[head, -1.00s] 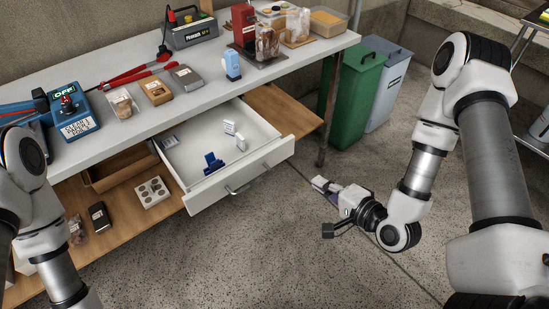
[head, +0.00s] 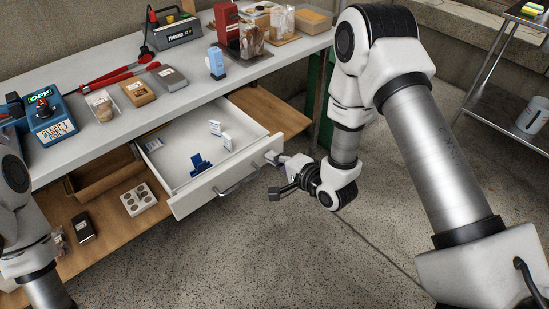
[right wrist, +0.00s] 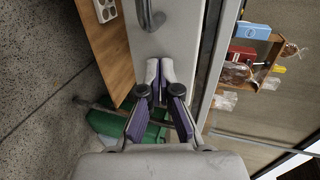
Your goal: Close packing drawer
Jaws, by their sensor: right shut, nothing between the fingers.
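The white packing drawer (head: 196,205) stands pulled out under the tabletop in the head view. Inside it lie a blue item (head: 200,164) and small white items (head: 222,134). Its grey bar handle (head: 240,183) is on the front. My right gripper (head: 275,158) is shut and empty at the right end of the drawer front. In the right wrist view its fingertips (right wrist: 159,70) are together at the drawer front (right wrist: 172,38), beside the handle (right wrist: 151,16). I cannot tell if they touch it. My left arm shows at the left edge, but its gripper is out of frame.
The tabletop (head: 180,100) holds a blue device (head: 48,120), boxes and bags. A wooden shelf (head: 100,235) below carries a white tray (head: 138,199) and a dark box (head: 82,227). The floor in front of the drawer is clear.

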